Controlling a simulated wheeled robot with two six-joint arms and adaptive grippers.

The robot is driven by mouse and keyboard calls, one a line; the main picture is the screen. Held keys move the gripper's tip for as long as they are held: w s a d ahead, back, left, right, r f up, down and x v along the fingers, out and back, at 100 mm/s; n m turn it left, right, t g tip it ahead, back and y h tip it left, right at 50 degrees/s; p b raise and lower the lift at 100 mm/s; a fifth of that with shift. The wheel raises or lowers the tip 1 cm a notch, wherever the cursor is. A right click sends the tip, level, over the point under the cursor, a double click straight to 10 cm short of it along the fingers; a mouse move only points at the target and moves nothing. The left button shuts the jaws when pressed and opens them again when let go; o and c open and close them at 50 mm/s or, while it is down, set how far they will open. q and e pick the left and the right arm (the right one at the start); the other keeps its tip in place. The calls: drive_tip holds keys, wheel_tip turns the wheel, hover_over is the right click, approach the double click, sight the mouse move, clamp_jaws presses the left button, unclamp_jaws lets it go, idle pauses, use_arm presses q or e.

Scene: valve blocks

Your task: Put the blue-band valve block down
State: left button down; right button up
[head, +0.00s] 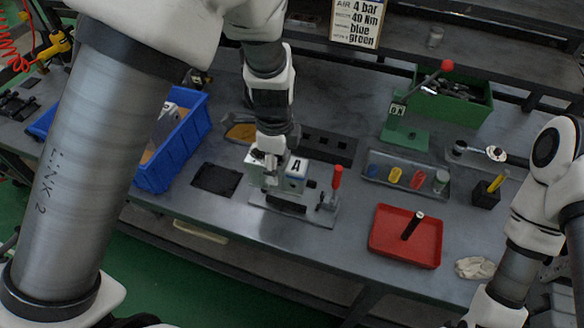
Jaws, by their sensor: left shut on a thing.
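My left gripper (270,178) reaches down from the top over the middle of the bench and is shut on the blue-band valve block (293,175). The block is pale grey, with a white label marked "A" on top and a bluish stripe on its side. It is upright, at or just above a grey clamp fixture (322,217) with a red-handled lever (337,178). I cannot tell whether the block touches the fixture. The gripper hides part of the block's left side. My right arm shows at the right edge, but its gripper is out of view.
A blue bin (181,152) stands left, beside a dark flat pad (216,179). Right of the fixture are a red tray (405,252) with a black-handled tool, a tray of coloured caps (372,182), and a green lever press (404,134). A sign (357,22) stands at the back.

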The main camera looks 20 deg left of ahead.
use_arm(q)
drive_tip(key=w+d+p, duration=0.2)
drive_tip(key=w, duration=0.2)
drive_tip(key=shift+m, duration=0.4)
drive_tip(key=f, duration=0.3)
drive_tip(key=f+p, duration=0.1)
drive_tip(key=f, duration=0.1)
drive_tip(key=f+p, duration=0.1)
drive_tip(key=f, duration=0.2)
drive_tip(key=shift+d+f, duration=0.25)
drive_tip(key=shift+f, duration=0.35)
use_arm(e)
wheel_tip(320, 180, up, 6)
drive_tip(key=shift+r, duration=0.1)
use_arm(q)
drive_tip(key=shift+c, duration=1.2)
unclamp_jaws()
drive_tip(key=shift+s+f, duration=0.1)
drive_tip(key=shift+f, duration=0.05)
use_arm(e)
drive_tip(key=shift+s+d, duration=0.1)
use_arm(q)
wheel_tip(320, 180, up, 12)
drive_tip(key=b, duration=0.2)
drive_tip(key=shift+b, duration=0.3)
use_arm(e)
wheel_tip(320, 180, down, 3)
drive_tip(key=shift+r, duration=0.1)
